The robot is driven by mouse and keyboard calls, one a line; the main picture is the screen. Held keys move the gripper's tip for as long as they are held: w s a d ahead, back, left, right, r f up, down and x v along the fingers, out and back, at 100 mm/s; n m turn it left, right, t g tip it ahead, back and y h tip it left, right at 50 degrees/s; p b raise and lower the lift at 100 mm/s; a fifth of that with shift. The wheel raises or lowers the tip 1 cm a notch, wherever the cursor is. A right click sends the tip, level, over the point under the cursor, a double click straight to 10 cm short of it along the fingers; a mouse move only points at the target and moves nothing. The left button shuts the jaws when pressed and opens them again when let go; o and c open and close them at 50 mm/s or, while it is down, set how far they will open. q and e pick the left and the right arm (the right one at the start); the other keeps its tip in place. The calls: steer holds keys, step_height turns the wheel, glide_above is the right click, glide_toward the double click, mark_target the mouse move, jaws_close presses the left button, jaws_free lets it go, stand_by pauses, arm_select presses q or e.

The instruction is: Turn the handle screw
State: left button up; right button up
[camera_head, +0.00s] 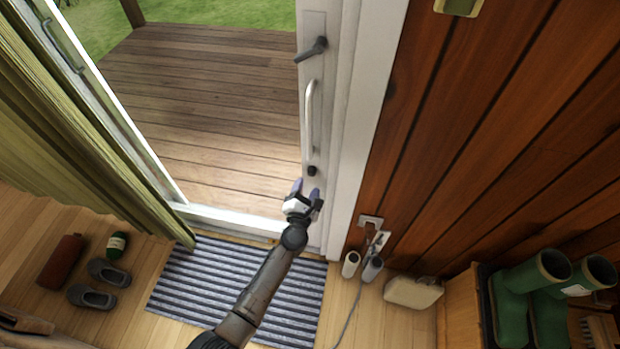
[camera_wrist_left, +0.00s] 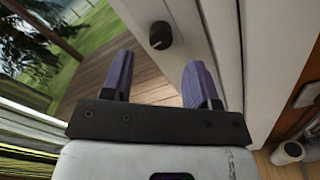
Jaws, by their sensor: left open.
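A small black knob, which looks like the handle screw (camera_head: 312,171), sits on the white door frame (camera_head: 313,20) below a long pale pull handle (camera_head: 309,118). In the left wrist view the knob (camera_wrist_left: 160,36) is round with a raised grip and shows beyond the fingertips, between their lines. My left gripper (camera_head: 306,190) is open and empty, just below the knob in the head view. Its two purple fingers (camera_wrist_left: 159,72) are apart and do not appear to touch the knob. My right gripper is in neither view.
A black lever handle (camera_head: 312,50) is higher on the frame. A wooden deck (camera_head: 200,110) lies outside. A striped mat (camera_head: 190,285) lies below my arm.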

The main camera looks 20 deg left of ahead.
mark_target(311, 174)
arm_select(q)
steer(key=shift+w+a+b, duration=0.2)
steer(key=shift+w+b, duration=0.15)
steer(key=shift+w, duration=0.9)
steer(key=shift+w+a+b, duration=0.15)
steer(key=shift+w+b, duration=0.15)
steer(key=shift+w, duration=0.9)
steer(key=shift+c, duration=0.2)
steer(key=c, duration=0.9)
